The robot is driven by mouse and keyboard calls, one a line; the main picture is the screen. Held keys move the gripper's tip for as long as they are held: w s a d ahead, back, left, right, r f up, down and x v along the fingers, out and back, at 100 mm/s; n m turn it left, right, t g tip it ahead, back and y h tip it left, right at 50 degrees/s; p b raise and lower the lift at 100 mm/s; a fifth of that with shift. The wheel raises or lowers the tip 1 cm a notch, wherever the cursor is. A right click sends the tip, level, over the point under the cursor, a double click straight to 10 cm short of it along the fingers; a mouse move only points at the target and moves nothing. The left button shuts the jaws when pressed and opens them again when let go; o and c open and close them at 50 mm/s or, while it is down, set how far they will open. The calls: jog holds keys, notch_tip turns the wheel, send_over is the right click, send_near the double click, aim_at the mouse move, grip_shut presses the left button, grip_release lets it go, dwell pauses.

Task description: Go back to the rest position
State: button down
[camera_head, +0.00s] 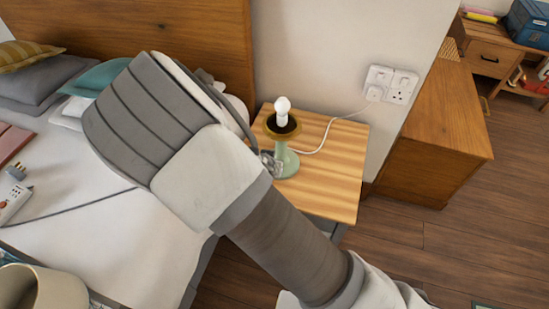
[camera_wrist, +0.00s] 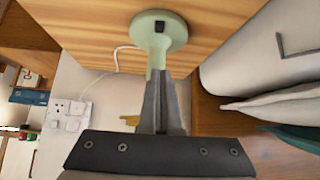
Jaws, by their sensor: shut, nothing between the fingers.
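My gripper (camera_wrist: 160,82) is shut and empty in the wrist view, its fingers together in front of the lamp's stem. The lamp (camera_head: 287,162) stands upright on the wooden bedside table (camera_head: 338,165), with a pale green base, a brownish-gold top and a bare white bulb (camera_head: 282,105). Its round green base (camera_wrist: 172,32) shows at the top of the inverted wrist view; the fingers hide part of the stem. In the head view my arm crosses the middle, and a small grey part of the gripper shows just left of the stem. I cannot tell whether they touch.
The bed (camera_head: 120,245) lies left, with pillows (camera_head: 45,80), a power strip (camera_head: 14,203) and a beige cup-like thing (camera_head: 45,288). Wall sockets (camera_head: 390,84) are behind the table, with a white cord to the lamp. A wooden cabinet (camera_head: 435,130) stands right; floor (camera_head: 465,230) is clear before it.

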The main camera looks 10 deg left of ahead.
jog(key=shift+s+r, duration=0.5)
jog(key=s+d+r+g+y+p, duration=0.15)
jog(key=d+r, duration=0.25)
jog(key=r, duration=0.4)
jog(key=s+d+r+m+g+p, duration=0.15)
jog(key=d+r, duration=0.25)
jog(key=r, duration=0.4)
jog(key=s+d+r+g+y+p, duration=0.15)
jog(key=d+r, duration=0.25)
jog(key=r, duration=0.5)
jog(key=s+d+r+n+t+h+p, duration=0.1)
jog(key=s+d+r+h+p, duration=0.2)
jog(key=s+d+r, duration=1)
jog(key=shift+d+r+p, duration=0.4)
jog(key=shift+d+r, duration=0.45)
jog(key=shift+d, duration=0.1)
jog(key=shift+s+a+n+t, duration=0.1)
jog(key=shift+a+n+t, duration=0.1)
jog(key=shift+n+t, duration=0.05)
